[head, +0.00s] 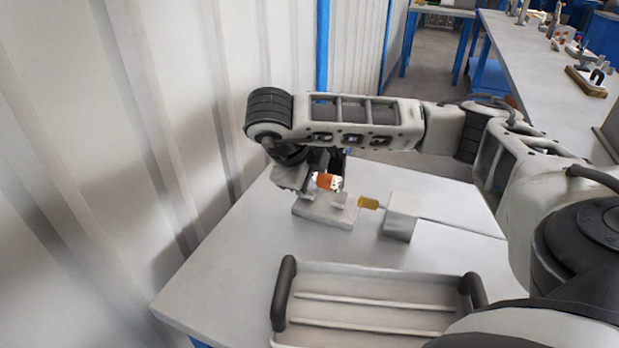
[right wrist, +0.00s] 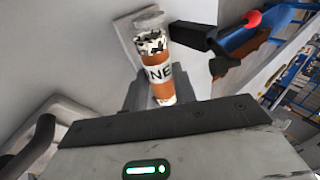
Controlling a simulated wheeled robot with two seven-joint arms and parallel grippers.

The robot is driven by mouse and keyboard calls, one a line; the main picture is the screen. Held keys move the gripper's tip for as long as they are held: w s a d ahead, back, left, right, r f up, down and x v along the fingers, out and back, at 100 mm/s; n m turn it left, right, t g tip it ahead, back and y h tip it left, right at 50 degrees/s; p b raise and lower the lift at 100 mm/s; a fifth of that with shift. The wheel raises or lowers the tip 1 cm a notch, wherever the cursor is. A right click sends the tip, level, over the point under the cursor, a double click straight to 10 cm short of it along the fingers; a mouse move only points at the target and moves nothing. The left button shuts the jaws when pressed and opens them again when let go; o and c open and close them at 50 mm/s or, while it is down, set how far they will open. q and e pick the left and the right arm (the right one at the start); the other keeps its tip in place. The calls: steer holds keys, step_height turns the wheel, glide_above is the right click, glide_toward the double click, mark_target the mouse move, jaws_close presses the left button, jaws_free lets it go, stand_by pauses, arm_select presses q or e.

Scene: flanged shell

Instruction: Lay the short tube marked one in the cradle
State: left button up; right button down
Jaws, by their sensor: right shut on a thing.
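The short tube (head: 327,181) is orange with a white label and black-and-white speckled bands. In the right wrist view the letters "NE" show on the label of the tube (right wrist: 157,73). My right gripper (head: 322,174) is shut on it, with the tube between its fingers. The cradle (head: 322,211) is a light grey block with low uprights on the table, directly beneath the tube. I cannot tell whether the tube touches it. The gripper's hand partly hides the cradle's left end. My left gripper is not in view.
A grey tray (head: 372,268) with black handles lies in front. The corrugated wall (head: 190,100) is close on the left. Bare table (head: 225,270) lies left of the tray.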

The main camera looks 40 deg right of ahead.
steer(key=b+x, duration=0.4)
steer(key=x, duration=0.1)
steer(key=shift+f, duration=0.15)
steer(key=shift+d+f, duration=0.2)
steer(key=shift+f, duration=0.05)
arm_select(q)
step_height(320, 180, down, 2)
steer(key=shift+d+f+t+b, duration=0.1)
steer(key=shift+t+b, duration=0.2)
arm_select(e)
steer(key=shift+w+d, duration=0.1)
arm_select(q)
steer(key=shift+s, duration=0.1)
arm_select(e)
steer(key=c, duration=1)
jaws_free()
steer(key=shift+c, duration=0.2)
